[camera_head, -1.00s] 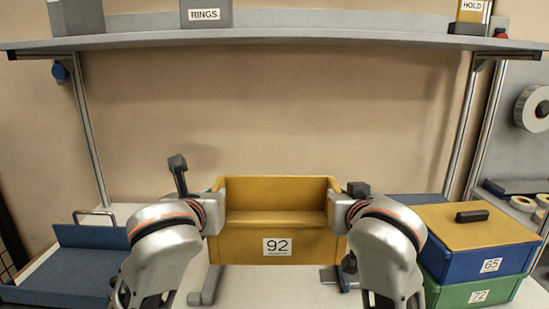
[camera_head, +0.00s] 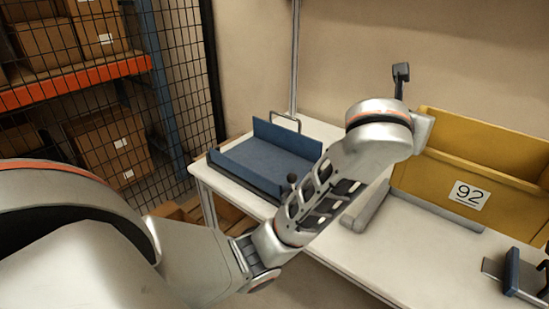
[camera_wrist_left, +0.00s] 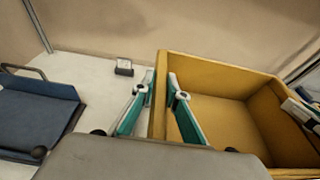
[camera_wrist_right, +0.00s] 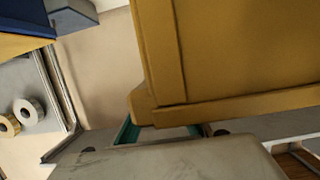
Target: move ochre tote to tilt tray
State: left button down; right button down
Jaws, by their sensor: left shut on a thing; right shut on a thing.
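The ochre tote (camera_head: 425,180), an open box with a "92" label, is at the right of the head view, above the white table; I cannot tell whether it touches its support. My left gripper (camera_wrist_left: 161,80) is shut on the tote's left wall, one teal finger inside and one outside, in the left wrist view. My right gripper (camera_wrist_right: 160,130) is shut on the tote's rim in the right wrist view, its fingertips partly hidden. The blue tray (camera_head: 262,160), seemingly the tilt tray, stands empty at the table's left end, also in the left wrist view (camera_wrist_left: 35,120).
A grey foot (camera_head: 366,208) lies beside the tote, and a grey piece with a blue pad (camera_head: 512,270) is at lower right. A metal post (camera_head: 295,55) rises behind the tray. A mesh fence (camera_head: 185,75) and shelved cartons are left. Tape rolls (camera_wrist_right: 28,110) show in the right wrist view.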

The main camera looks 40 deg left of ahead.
aim_at(264, 160)
jog(key=k+j, duration=0.1)
jog(key=j, duration=1.1)
jog(key=k+j, duration=0.15)
jog(key=j, duration=1.1)
jog(key=k+j, duration=0.15)
jog(key=j, duration=0.45)
